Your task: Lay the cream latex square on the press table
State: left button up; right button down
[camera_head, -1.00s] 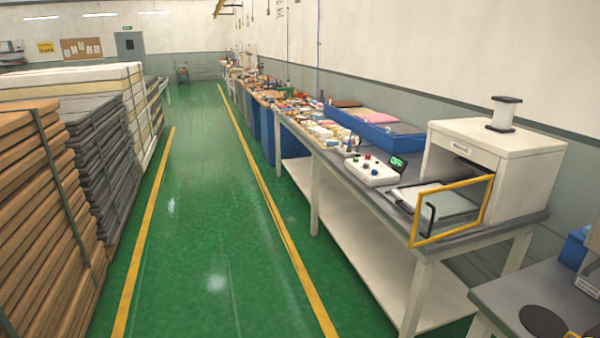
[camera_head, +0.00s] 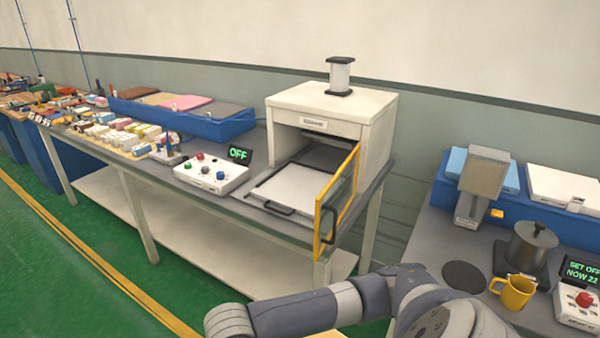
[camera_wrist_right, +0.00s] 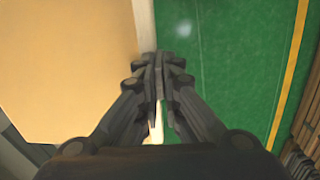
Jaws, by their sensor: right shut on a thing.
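The press (camera_head: 335,115) is a cream cabinet on a bench with its front open. Its press table (camera_head: 298,186), a pale flat plate with dark handles, sticks out at the front and looks bare. A yellow-framed guard (camera_head: 336,202) stands swung out at its right. My right gripper (camera_wrist_right: 155,62) is shut on the cream latex square (camera_wrist_right: 65,65), which fills the left of the right wrist view with its edge at the fingers. My right arm shows low in the head view, but its gripper and the square are outside that picture. My left gripper is not in view.
A control box (camera_head: 211,174) with coloured buttons and an OFF display (camera_head: 239,154) stands left of the press table. A blue tray (camera_head: 183,118) of sheets lies further left. A second bench at right holds a yellow mug (camera_head: 513,292) and a pot. Green floor is clear at left.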

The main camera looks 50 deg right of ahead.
aim_at(302, 185)
jog(key=i+j+z, duration=0.15)
jog(key=i+z, duration=0.3)
jog(key=i+j+z, duration=0.9)
jog(key=k+l, duration=0.1)
